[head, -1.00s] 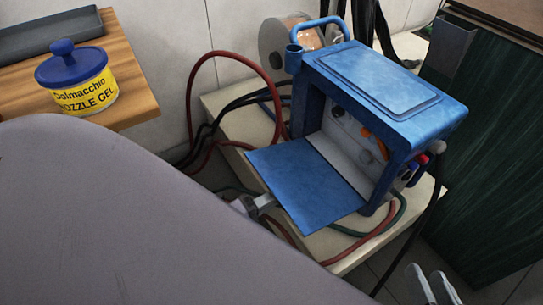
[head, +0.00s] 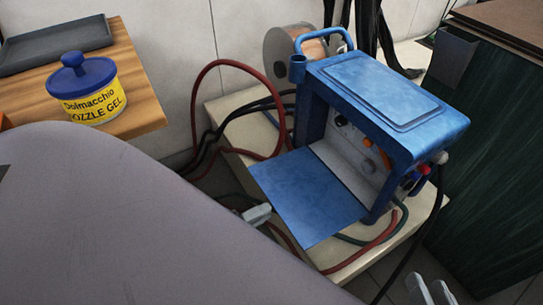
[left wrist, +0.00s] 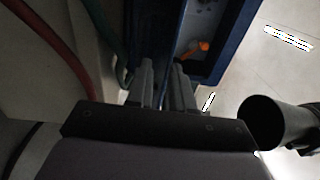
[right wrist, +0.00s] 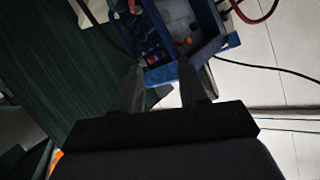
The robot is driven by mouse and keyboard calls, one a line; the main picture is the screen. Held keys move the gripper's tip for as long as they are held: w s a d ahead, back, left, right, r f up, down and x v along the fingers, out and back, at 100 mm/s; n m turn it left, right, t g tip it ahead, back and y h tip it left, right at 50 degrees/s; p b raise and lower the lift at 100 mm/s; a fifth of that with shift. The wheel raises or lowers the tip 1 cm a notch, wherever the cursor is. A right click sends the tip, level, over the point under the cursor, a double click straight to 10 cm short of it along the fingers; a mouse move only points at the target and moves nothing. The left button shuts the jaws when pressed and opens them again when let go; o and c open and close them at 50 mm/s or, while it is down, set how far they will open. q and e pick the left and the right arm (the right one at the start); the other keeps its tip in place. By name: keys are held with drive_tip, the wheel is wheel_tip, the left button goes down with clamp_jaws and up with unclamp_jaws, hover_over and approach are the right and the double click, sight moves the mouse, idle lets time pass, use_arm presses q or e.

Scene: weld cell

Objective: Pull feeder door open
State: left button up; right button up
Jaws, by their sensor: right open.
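The blue feeder (head: 385,95) stands on a pale plinth at centre right. Its door (head: 308,195) is folded down and out, showing the grey inside panel with knobs. My left gripper (head: 258,215) is at the door's outer left edge, mostly hidden behind my grey arm. In the left wrist view its two fingers (left wrist: 163,90) stand a little apart with a thin blue strip between them; whether they grip or touch the door is unclear. My right gripper (head: 430,290) is low at right, clear of the feeder, its fingers (right wrist: 160,88) apart and empty.
Red, green and black hoses (head: 222,64) loop left of and below the feeder. A wire spool (head: 283,55) sits behind it. A dark green cabinet (head: 490,150) stands close on the right. A yellow nozzle gel tub (head: 92,105) is on the wooden table at left.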

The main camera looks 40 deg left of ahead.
use_arm(q)
drive_tip(key=shift+v, duration=1.55)
